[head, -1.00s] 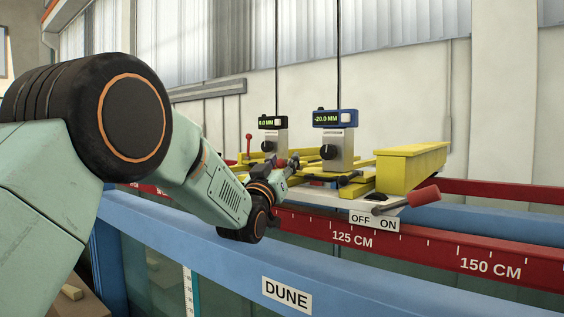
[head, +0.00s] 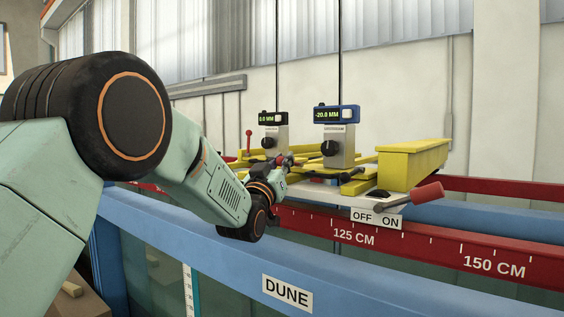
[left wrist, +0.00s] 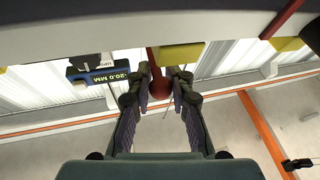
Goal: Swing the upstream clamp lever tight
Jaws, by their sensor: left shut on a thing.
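My left gripper (head: 286,161) reaches over the near blue rail to the front of the yellow carriages. In the left wrist view its two fingers (left wrist: 160,90) are closed around the red ball knob (left wrist: 160,87) of the clamp lever, whose dark red stem (left wrist: 153,60) runs up between the fingertips. The knob is hard to make out in the head view, and the clamp at the lever's root is hidden. A blue gauge (head: 336,115) reading -20.0 MM stands just behind and right of the gripper. It also shows in the left wrist view (left wrist: 97,71). My right gripper is out of view.
A black gauge (head: 271,119) reads 0.0 MM farther left, with a red-knobbed lever (head: 249,133) beside it. A red-handled lever (head: 428,193) sticks out above the OFF ON plate (head: 375,218). A yellow block (head: 412,168) stands right. The red scale rail (head: 410,245) runs along the front.

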